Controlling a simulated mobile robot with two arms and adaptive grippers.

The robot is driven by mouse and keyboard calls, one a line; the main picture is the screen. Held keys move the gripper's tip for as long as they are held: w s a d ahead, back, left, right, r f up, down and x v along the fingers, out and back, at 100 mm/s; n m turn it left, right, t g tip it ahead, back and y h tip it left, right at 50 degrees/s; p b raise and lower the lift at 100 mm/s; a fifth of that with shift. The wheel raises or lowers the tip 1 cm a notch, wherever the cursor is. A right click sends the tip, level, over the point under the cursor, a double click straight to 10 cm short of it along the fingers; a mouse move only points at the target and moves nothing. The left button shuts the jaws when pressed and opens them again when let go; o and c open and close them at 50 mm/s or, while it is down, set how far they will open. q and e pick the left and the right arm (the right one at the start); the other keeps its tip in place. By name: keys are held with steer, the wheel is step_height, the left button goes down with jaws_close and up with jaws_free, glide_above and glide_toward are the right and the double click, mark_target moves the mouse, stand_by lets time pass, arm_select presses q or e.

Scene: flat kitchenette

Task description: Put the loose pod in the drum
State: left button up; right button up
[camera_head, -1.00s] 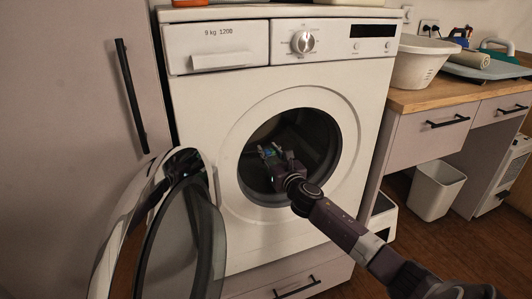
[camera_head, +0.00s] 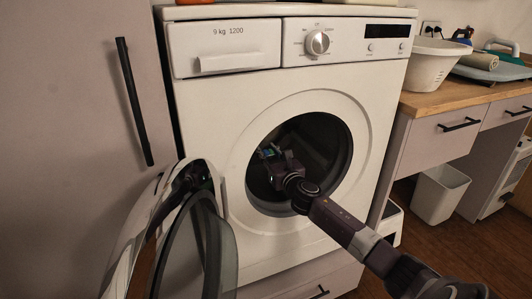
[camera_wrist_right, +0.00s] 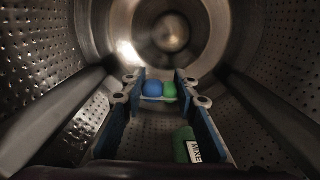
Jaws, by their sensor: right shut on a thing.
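The loose pod, blue and green, (camera_wrist_right: 160,90) is between the fingertips of my right gripper (camera_wrist_right: 158,88) in the wrist view. The gripper is shut on it. In the head view my right gripper (camera_head: 268,154) is inside the washing machine's round opening, left of its middle, and the pod shows only as a small blue-green patch. The drum (camera_wrist_right: 248,75) has perforated metal walls that surround the gripper in the wrist view. The pod is held above the drum floor, as far as I can tell. My left gripper is not in view.
The washer's round door (camera_head: 195,240) stands open at lower left. A green item with a white label (camera_wrist_right: 186,148) shows low in the wrist view, partly hidden by the right finger. A white basin (camera_head: 433,65) stands on the wooden counter (camera_head: 445,97); a white bin (camera_head: 439,194) is below.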

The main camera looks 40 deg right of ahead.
steer(key=shift+w, duration=0.1)
steer(key=o, duration=0.8)
steer(key=v, duration=1.2)
steer(key=shift+f, duration=0.1)
